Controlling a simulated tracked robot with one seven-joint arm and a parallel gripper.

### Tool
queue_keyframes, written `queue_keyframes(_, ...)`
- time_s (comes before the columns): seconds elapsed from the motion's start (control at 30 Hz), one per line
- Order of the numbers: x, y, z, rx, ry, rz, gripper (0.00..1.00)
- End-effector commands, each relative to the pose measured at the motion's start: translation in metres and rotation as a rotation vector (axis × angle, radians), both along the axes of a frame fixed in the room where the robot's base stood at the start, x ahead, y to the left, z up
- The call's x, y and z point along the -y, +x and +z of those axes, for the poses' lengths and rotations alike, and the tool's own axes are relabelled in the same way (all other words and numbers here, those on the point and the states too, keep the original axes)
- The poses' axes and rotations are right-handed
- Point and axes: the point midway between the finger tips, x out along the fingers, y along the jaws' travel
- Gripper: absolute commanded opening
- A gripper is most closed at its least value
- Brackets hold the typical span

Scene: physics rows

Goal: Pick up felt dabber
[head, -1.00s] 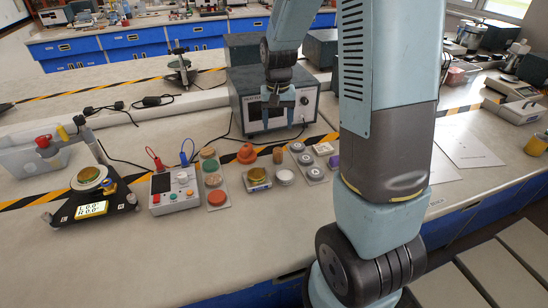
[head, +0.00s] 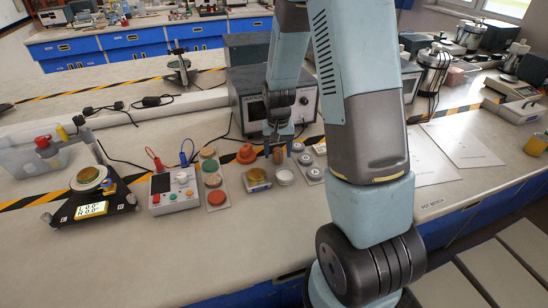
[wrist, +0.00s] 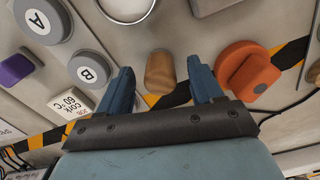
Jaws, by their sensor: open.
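A small upright wood-brown cylinder (head: 278,157), which I take to be the felt dabber, stands on the bench near the orange knobbed piece. In the wrist view this brown cylinder (wrist: 160,73) sits between my two blue fingers, with gaps on both sides. My gripper (head: 283,148) is open and empty, pointing down over it. My gripper also shows in the wrist view (wrist: 160,78), its fingers apart. I cannot tell how far the fingertips are above the bench.
The orange knobbed piece (wrist: 246,72) is close beside the right finger. Grey lettered discs (wrist: 90,70) and a white labelled block (wrist: 72,104) are on the left. A grey boxed instrument (head: 252,117) stands behind. Open bench lies in front.

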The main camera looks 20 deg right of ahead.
Motion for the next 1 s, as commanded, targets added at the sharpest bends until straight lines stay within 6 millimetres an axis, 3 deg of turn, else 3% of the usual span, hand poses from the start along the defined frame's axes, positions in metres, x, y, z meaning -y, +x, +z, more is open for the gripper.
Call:
queue_keyframes(0.2, 0.0, 0.0, -0.021, -0.001, 0.0, 0.001, 0.66)
queue_keyframes(0.5, 0.0, 0.0, -0.024, 0.001, 0.0, 0.001, 0.66)
queue_keyframes(1.0, -0.001, 0.0, -0.024, 0.001, 0.0, 0.002, 0.18)
